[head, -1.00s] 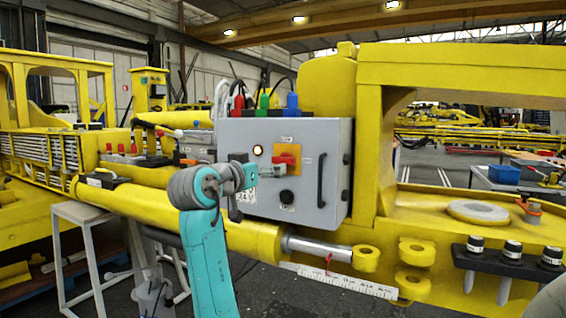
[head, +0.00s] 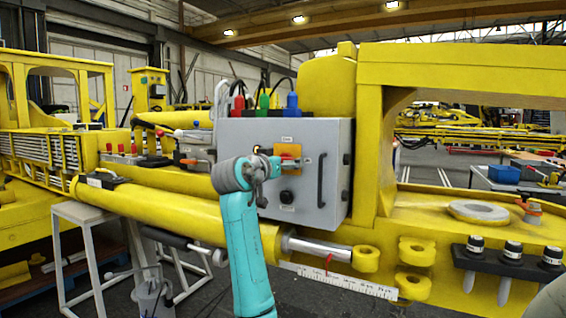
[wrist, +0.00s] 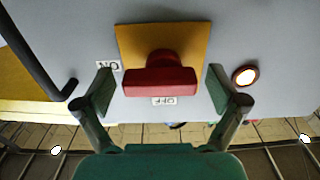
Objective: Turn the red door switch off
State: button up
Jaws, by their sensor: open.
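The red door switch (wrist: 160,80) sits on a yellow square plate (wrist: 190,38) on the grey control box (head: 232,130). In the wrist view its bar handle lies crosswise, with the ON label (wrist: 108,66) to its left and the OFF label (wrist: 163,101) just below it. My gripper (wrist: 160,88) is open, with one finger on each side of the bar and a visible gap to both. In the head view my gripper (head: 274,166) is in front of the box, and the switch (head: 289,158) is partly hidden behind it.
A lit round lamp (wrist: 245,75) is close to one finger. A black knob (head: 286,197) is below the switch, and a dark bar handle (head: 321,180) is on the box's right side. Coloured cable plugs (head: 264,102) stand on top.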

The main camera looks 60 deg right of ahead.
jog(key=c, duration=1.2)
jog(key=shift+o, duration=0.3)
jog(key=shift+n, duration=0.3)
jog(key=n, duration=0.4)
jog(key=shift+n, duration=0.3)
jog(key=n, duration=0.4)
jog(key=shift+r, duration=0.15)
jog(key=n, duration=0.5)
jog(key=shift+w, duration=0.15)
jog(key=shift+n, duration=1.9)
